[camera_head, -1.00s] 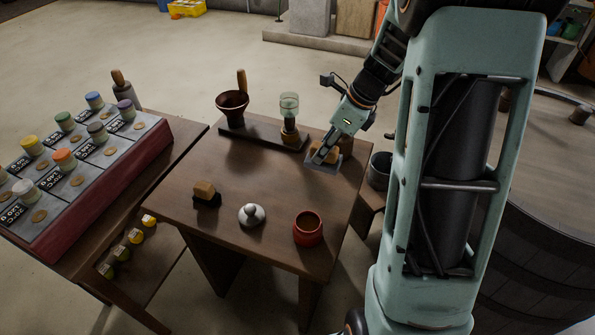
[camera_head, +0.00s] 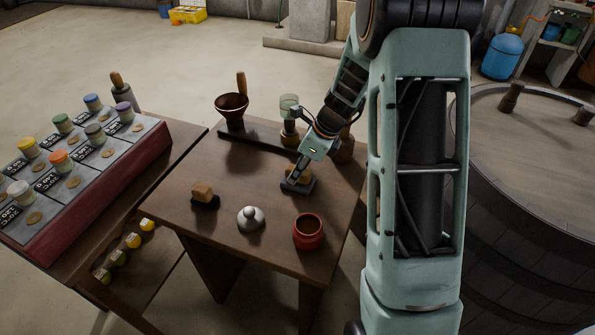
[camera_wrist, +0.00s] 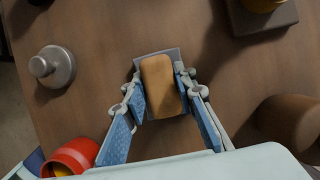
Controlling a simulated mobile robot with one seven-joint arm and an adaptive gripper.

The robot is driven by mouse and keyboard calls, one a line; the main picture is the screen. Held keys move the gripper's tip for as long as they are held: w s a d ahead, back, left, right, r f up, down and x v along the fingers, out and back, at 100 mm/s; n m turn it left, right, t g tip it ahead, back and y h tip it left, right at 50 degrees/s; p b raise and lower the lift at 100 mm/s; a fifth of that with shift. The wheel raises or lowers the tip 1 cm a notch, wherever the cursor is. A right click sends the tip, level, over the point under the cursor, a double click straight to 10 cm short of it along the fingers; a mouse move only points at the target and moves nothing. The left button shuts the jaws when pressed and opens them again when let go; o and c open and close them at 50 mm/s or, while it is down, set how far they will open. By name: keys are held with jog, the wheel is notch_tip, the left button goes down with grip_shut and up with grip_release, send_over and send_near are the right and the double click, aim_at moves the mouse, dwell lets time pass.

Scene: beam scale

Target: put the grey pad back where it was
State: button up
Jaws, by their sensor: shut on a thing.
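The grey pad (camera_head: 311,188) has a wooden block handle on top. My gripper (camera_head: 297,171) is shut on that handle, over the right half of the small table. In the wrist view the tan handle (camera_wrist: 160,82) is between my two fingers, with the pad's grey edge (camera_wrist: 147,57) showing around it. I cannot tell whether the pad touches the table. A second pad (camera_head: 208,203), dark with a similar wooden handle, lies at the left of the table.
A dark rack (camera_head: 258,141) with a funnel-like cup (camera_head: 231,104) and a glass vessel (camera_head: 289,103) runs along the back. The table (camera_head: 240,180) is clear between the two pads.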

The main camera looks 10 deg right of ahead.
jog(key=shift+f, duration=0.15)
jog(key=o, duration=1.1)
jog(key=p+v, duration=0.2)
jog(key=v, duration=1)
